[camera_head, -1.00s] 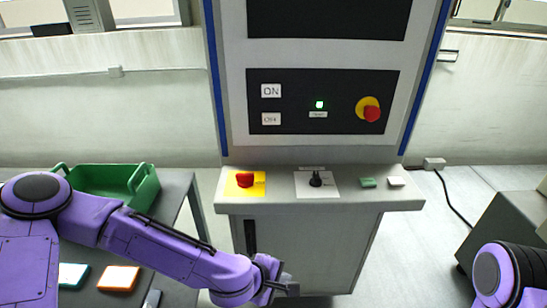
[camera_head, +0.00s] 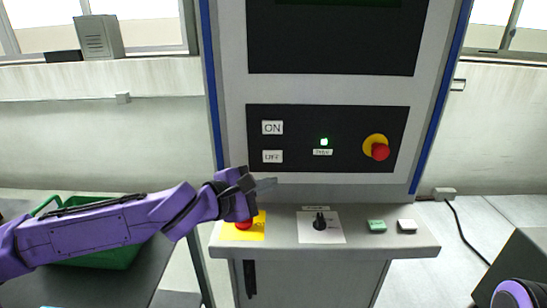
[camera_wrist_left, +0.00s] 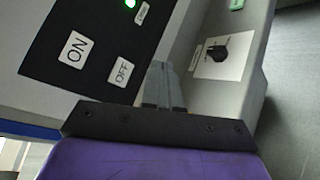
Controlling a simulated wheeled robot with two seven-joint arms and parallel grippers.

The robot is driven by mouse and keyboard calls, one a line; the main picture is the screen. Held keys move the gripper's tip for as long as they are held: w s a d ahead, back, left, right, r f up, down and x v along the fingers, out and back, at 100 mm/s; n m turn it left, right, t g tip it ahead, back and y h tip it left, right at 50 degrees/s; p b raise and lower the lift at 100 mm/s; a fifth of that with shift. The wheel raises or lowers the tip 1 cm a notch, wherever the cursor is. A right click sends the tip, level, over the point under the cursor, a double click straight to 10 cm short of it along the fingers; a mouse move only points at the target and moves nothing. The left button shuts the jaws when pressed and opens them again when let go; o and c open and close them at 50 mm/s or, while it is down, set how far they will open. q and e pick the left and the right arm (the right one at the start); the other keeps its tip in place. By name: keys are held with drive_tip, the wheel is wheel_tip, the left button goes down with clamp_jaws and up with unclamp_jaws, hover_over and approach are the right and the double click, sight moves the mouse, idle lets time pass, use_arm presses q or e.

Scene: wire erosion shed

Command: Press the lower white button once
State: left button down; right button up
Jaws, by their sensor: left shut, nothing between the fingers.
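The lower white button, marked OFF (camera_head: 272,156), sits under the white ON button (camera_head: 272,128) on the black panel (camera_head: 345,140). My left gripper (camera_head: 268,184) is shut and empty. In the head view its fingertips are just below the OFF button, in front of the cabinet face. In the left wrist view the OFF button (camera_wrist_left: 121,71) lies left of the shut fingertips (camera_wrist_left: 163,68), with a gap in the picture; I cannot tell the depth gap. The ON button also shows there (camera_wrist_left: 74,49). My right gripper is out of view.
A red-and-yellow emergency knob (camera_head: 377,148) and a lit green lamp (camera_head: 324,142) are on the panel. The ledge below carries a red button on yellow (camera_head: 244,226), a black rotary switch (camera_head: 320,222), a green button (camera_head: 377,226) and another white button (camera_head: 407,226).

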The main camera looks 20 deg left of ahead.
use_arm(q)
drive_tip(key=p, duration=0.2)
approach(280, 158)
drive_tip(key=w+d+f, duration=0.1)
drive_tip(key=w+d, duration=0.1)
drive_tip(key=d, duration=0.2)
drive_tip(key=shift+w+a+f, duration=0.25)
drive_tip(key=shift+w+a, duration=0.15)
drive_tip(key=shift+w, duration=0.35)
drive_tip(key=shift+w+p, duration=0.1)
drive_tip(key=shift+p, duration=0.25)
idle(0.8)
drive_tip(key=shift+w+a, duration=0.1)
drive_tip(key=shift+w, duration=0.2)
drive_tip(key=shift+w+a+p, duration=0.15)
drive_tip(key=shift+w+p, duration=0.2)
idle(0.5)
idle(0.3)
drive_tip(key=shift+s+d+b, duration=0.25)
drive_tip(key=shift+s+b, duration=0.1)
drive_tip(key=shift+s, duration=0.4)
